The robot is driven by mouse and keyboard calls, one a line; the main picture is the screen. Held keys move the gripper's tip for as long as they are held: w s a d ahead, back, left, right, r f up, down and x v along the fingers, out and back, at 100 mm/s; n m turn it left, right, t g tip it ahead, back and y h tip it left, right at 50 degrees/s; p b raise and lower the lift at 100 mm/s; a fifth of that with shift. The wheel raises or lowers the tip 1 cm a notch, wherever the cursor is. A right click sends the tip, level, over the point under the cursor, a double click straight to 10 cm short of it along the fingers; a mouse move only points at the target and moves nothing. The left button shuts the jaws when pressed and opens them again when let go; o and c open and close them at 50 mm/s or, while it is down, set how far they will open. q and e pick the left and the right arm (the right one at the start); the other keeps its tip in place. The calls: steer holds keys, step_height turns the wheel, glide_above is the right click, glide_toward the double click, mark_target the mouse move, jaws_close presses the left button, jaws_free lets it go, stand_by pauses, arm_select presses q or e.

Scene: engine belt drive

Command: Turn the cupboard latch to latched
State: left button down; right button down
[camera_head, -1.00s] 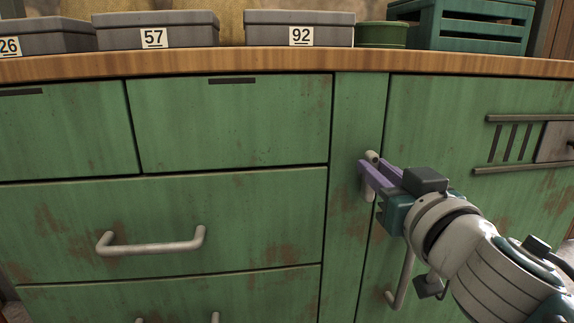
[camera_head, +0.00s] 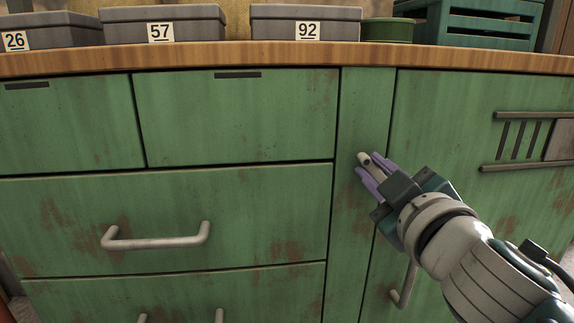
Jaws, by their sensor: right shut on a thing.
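The cupboard latch (camera_head: 364,158) is a small pale lever on the narrow green panel left of the cupboard door (camera_head: 450,150). Its rounded upper-left end shows, and the lever slants down to the right between my gripper's fingers. Its lower part is hidden by the gripper. My right gripper (camera_head: 375,172) is shut on the latch, with one purple finger on each side of it. The right arm comes in from the lower right. My left gripper is not in view.
Green drawers with pale handles (camera_head: 155,242) fill the left. A door handle (camera_head: 405,285) stands below my right gripper, partly hidden by my arm. Numbered grey boxes (camera_head: 305,26), a green tin (camera_head: 388,30) and a teal crate (camera_head: 480,25) stand on the wooden worktop (camera_head: 240,54).

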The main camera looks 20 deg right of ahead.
steer(key=shift+w+a+f+n+b, duration=0.1)
steer(key=shift+f+n+b, duration=0.15)
steer(key=shift+n, duration=1.3)
steer(key=shift+s+a+f+n+b, duration=0.15)
steer(key=shift+f+n, duration=0.1)
steer(key=shift+n, duration=1.25)
steer(key=shift+w+a+f+n+b, duration=0.15)
steer(key=shift+f+n, duration=0.1)
steer(key=shift+n, duration=1.3)
steer(key=c, duration=0.8)
jaws_free()
steer(key=shift+b+v, duration=0.5)
steer(key=shift+v, duration=4.45)
